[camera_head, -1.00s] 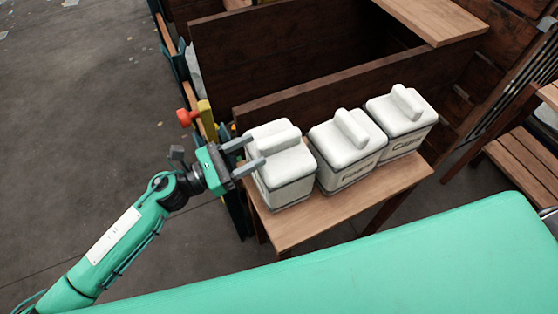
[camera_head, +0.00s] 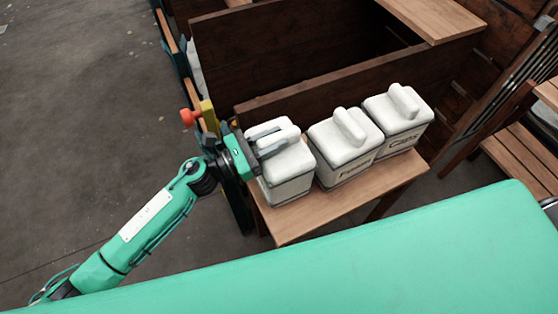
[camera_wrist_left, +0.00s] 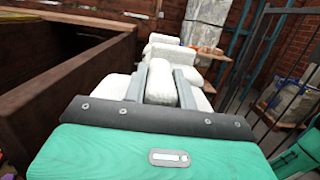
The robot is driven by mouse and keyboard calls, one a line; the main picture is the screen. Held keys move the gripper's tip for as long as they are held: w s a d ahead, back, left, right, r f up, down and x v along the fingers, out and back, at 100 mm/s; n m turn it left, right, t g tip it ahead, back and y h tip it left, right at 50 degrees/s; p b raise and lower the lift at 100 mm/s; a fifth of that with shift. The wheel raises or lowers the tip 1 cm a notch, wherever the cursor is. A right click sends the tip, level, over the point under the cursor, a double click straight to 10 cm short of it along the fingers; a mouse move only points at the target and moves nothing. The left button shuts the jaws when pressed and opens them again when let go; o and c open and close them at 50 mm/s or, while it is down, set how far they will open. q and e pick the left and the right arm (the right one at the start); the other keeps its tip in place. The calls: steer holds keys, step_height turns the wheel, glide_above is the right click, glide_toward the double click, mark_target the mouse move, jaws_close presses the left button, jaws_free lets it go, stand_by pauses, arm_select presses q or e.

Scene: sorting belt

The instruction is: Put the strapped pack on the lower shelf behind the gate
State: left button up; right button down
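My left gripper (camera_head: 267,145) reaches over the leftmost of three white-topped canisters. Its two fingers lie on either side of that canister's raised handle; I cannot tell whether they press on it. In the left wrist view the white handle (camera_wrist_left: 161,82) stands between the fingers. The leftmost canister (camera_head: 290,185) stands on a wooden bench (camera_head: 285,228). The middle canister (camera_head: 345,140) and right canister (camera_head: 400,112) carry dark lettering. A gate of dark bars (camera_wrist_left: 262,60) shows at right in the wrist view. I cannot clearly identify a strapped pack or the lower shelf. My right gripper is out of view.
A deep dark wooden bin (camera_head: 300,60) stands directly behind the canisters. An orange knob (camera_head: 188,117) and a yellow post (camera_head: 208,116) stand near my left wrist. Slatted wooden shelving (camera_head: 525,155) is at right. The grey floor (camera_head: 80,110) at left is mostly clear.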

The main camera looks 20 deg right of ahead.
arm_select(q)
jaws_close()
steer(key=shift+r, duration=0.1)
stand_by(1.0)
